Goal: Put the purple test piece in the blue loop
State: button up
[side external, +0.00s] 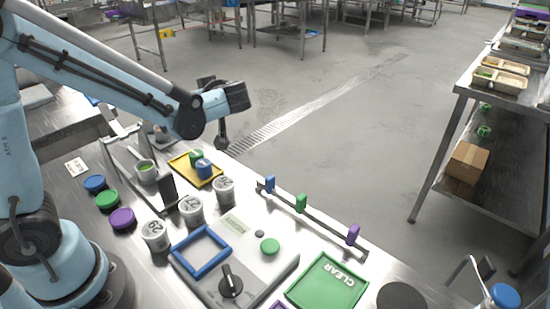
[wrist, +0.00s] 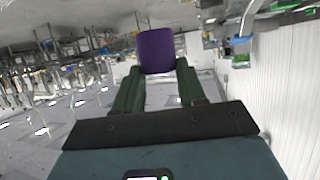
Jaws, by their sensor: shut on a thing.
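The purple test piece (wrist: 155,48) is between the two fingertips of my gripper (wrist: 158,68) in the wrist view. My gripper is shut on it and holds it clear of the work surface. In the side external view, the end of my arm is raised over the back of the bench; the fingers and the purple piece cannot be made out there. The blue loop (side external: 216,263) is a square frame lying on the grey device at the front of the bench, with its inside looking empty.
A yellow tray (side external: 211,182) holds a blue and a green piece. Several grey-lidded cups (side external: 155,236) stand behind the loop. A black knob (side external: 231,283) and a green button (side external: 270,246) are near it. A rail (side external: 325,232) with upright tabs and a green tray (side external: 328,281) lie right.

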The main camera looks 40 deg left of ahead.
jog(key=shift+s+d+r+m+t+h, duration=0.4)
jog(key=shift+d+r+m+t+h, duration=0.9)
jog(key=shift+d+m+t+h, duration=1.85)
jog(key=shift+s+d+r+m+t+h, duration=0.35)
jog(key=shift+d+r+m+t+h, duration=1.4)
jog(key=shift+d+m+h, duration=2.3)
jog(key=s+a+f+m+y, duration=0.1)
jog(key=s+f, duration=0.2)
jog(key=f, duration=0.2)
jog(key=w+a+f+n+g+y, duration=0.1)
jog(key=a+f+n+g+y, duration=0.2)
jog(key=a+n+g+y, duration=0.3)
jog(key=w+a+f+n+g+y, duration=0.1)
jog(key=a+f+n+g+y, duration=0.2)
jog(key=a+n+g+y, duration=0.4)
jog(key=a+n+g, duration=0.3)
jog(key=a+n, duration=0.3)
jog(key=n, duration=0.2)
jog(key=shift+a, duration=0.15)
